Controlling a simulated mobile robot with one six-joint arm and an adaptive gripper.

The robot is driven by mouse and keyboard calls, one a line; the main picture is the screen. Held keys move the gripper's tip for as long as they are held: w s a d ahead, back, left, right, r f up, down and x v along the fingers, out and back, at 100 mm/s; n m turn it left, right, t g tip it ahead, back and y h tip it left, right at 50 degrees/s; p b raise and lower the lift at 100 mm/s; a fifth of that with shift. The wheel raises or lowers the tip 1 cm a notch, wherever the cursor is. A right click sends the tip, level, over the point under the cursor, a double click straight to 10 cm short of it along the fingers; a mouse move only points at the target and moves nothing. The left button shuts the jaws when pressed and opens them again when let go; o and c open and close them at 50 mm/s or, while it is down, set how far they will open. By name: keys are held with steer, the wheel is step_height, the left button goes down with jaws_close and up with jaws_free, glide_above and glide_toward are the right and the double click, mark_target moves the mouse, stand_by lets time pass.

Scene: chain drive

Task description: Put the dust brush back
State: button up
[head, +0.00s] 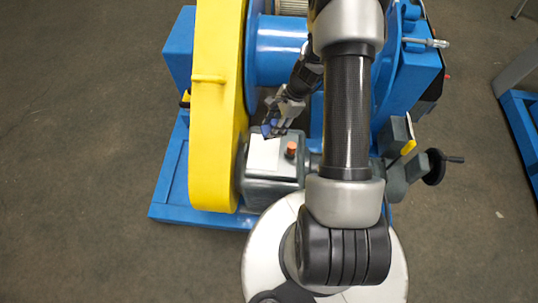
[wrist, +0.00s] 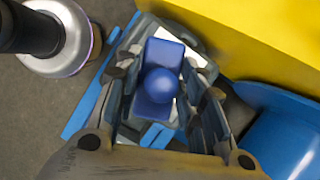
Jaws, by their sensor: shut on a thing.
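A blue piece with a round knob (wrist: 160,85), which I take to be the dust brush, sits between the fingers of my gripper (wrist: 160,95) in the wrist view. My gripper is shut on it. In the head view my gripper (head: 280,118) is over the far edge of the grey gearbox housing (head: 270,188), and a bit of the blue brush (head: 268,130) shows below the fingertips. A white sheet or plate (head: 265,154) lies on top of the housing. Any bristles are hidden, and I cannot tell whether the brush touches the surface.
A tall yellow chain guard (head: 215,110) stands just left of my gripper. An orange cap (head: 291,149) sticks up from the housing. A blue motor drum (head: 278,52) lies behind. A black handwheel (head: 435,167) is at the right. The floor at left is clear.

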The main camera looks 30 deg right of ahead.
step_height(320, 180, down, 19)
steer(key=b, duration=0.5)
steer(key=shift+d+r, duration=0.1)
steer(key=shift+r, duration=0.05)
steer(key=shift+f+b, duration=0.6)
steer(key=shift+b, duration=0.2)
steer(key=o, duration=1)
